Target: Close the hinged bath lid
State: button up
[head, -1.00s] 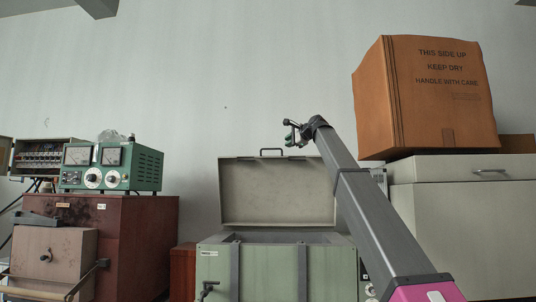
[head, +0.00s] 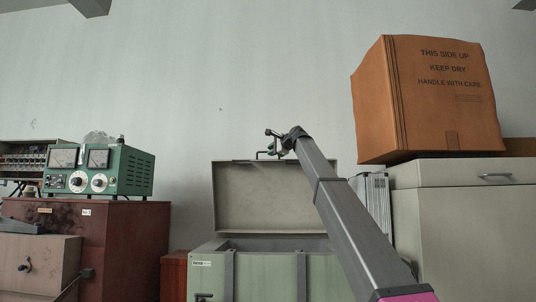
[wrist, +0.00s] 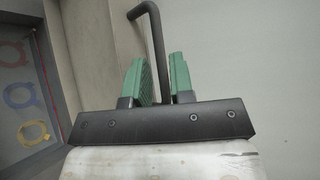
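The bath (head: 265,275) is a pale green box with dark vertical straps. Its beige lid (head: 262,205) stands open and upright at the rear edge. A dark bar handle (head: 262,154) sits on the lid's top edge, partly hidden by my gripper. My gripper (head: 272,145) is at the handle, above the lid's top edge. In the wrist view my gripper (wrist: 162,78) has its two green fingers apart, with the bent handle (wrist: 155,35) running down between them. I cannot tell whether either finger touches it. My arm hides the right part of the lid and bath.
A cardboard box (head: 425,95) sits on a grey cabinet (head: 460,235) at the right. A green meter unit (head: 125,170) stands on a brown cabinet (head: 135,250) at the left. The wall space above the lid is clear.

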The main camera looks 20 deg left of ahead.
jog(key=shift+x, duration=1.55)
grip_shut()
jog(key=s+d+f+n+t+y, duration=0.1)
jog(key=s+d+f+n+y, duration=0.1)
jog(key=s+f, duration=0.7)
jog(key=s+d+f+n+t+y, duration=0.1)
jog(key=s+d+f+n+t, duration=0.15)
jog(key=s+f, duration=0.6)
jog(key=s+d+f, duration=0.1)
jog(key=s+f, duration=0.3)
jog(key=f, duration=0.8)
jog(key=s+d+f, duration=0.1)
jog(key=s+f, duration=0.4)
jog(key=f, duration=0.7)
jog(key=shift+g, duration=0.45)
